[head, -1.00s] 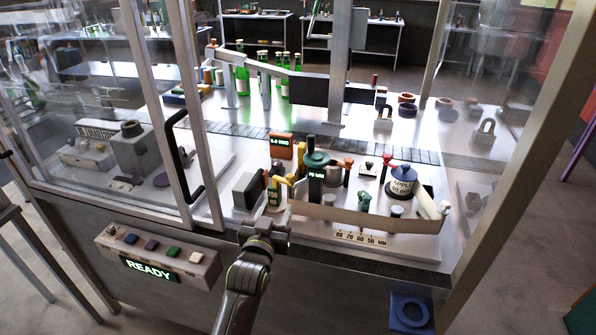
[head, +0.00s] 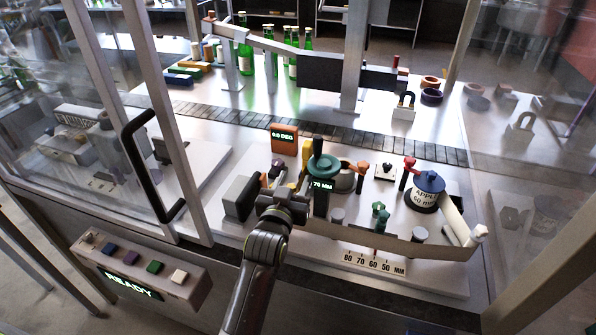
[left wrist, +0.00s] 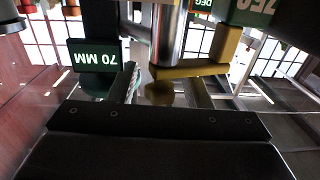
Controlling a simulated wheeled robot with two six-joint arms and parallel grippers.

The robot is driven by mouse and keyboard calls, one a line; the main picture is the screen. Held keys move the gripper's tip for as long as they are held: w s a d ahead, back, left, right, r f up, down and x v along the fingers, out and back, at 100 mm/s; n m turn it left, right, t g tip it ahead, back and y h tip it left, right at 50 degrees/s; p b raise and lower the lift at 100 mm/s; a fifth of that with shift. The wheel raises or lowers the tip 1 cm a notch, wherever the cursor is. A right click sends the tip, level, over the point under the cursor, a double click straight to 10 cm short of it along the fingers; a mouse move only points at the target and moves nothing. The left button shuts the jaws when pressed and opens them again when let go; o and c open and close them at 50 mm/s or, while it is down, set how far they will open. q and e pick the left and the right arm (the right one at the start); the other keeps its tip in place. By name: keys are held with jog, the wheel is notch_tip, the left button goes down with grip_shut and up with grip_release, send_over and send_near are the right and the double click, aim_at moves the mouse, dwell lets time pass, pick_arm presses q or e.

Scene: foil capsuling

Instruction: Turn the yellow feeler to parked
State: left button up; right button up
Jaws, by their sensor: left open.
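The yellow feeler (head: 303,180) stands among the station parts in the head view, between the dark block and the green-topped column. It is partly hidden behind my left gripper (head: 281,192). In the left wrist view the yellow feeler (left wrist: 190,70) shows as a flat bar with an upright part, close ahead of the open fingers (left wrist: 162,92). A steel cylinder (left wrist: 166,35) stands beside the bar. My left gripper is open, and I cannot tell whether it touches the feeler. My right gripper is not in view.
A green-topped column with a 70 MM display (head: 321,185) stands just right of the gripper. An orange display box (head: 284,139) is behind, and a dark block (head: 241,197) is at left. A curved strip (head: 390,243) runs along the front. The door handle (head: 150,165) is further left.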

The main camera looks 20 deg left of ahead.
pick_arm(q)
jog(key=shift+w, duration=0.25)
jog(key=shift+s+r, duration=0.2)
jog(key=shift+s, duration=0.25)
jog(key=shift+c, duration=2.8)
grip_shut()
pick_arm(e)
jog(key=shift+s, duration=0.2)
